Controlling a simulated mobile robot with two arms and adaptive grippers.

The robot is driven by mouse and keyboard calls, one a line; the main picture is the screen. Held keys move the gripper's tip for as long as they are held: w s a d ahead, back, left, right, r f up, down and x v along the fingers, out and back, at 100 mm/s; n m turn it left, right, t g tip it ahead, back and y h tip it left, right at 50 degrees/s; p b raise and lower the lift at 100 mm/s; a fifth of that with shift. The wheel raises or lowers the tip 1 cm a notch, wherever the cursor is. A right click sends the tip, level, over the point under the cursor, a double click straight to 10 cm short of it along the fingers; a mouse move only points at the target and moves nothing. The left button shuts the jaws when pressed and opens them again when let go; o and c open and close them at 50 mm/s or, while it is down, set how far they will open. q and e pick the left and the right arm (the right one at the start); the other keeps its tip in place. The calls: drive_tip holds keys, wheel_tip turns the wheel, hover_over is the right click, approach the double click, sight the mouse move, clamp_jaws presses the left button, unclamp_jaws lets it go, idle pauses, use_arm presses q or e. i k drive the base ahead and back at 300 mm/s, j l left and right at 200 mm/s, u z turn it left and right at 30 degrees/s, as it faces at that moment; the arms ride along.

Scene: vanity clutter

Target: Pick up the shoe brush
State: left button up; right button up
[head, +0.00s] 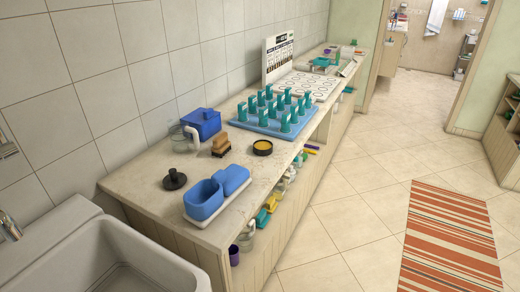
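A small brown block with a dark underside, which looks like the shoe brush (221,145), rests on the counter (150,187) in the head view. It stands to the right of a clear jar with a white curved part (184,140) and in front of a blue box (202,122). A round tin with a dark rim and yellowish top (262,147) is to its right, with a gap between them. Neither of my grippers is in view.
A black knobbed object (174,180) and blue containers on a white tray (200,223) stand nearer. A blue rack of green pegs (270,115) is farther back. A grey sink (80,255) is at lower left. The tiled floor (350,215) is open, with a striped rug (450,240).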

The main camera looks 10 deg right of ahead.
sight(221, 147)
drive_tip(key=u, duration=0.25)
drive_tip(key=i+l+u, duration=0.1)
drive_tip(key=l+u, duration=0.25)
drive_tip(key=i+l+u, duration=0.1)
drive_tip(key=u, duration=0.3)
drive_tip(key=l+u, duration=0.35)
drive_tip(key=i+l, duration=0.05)
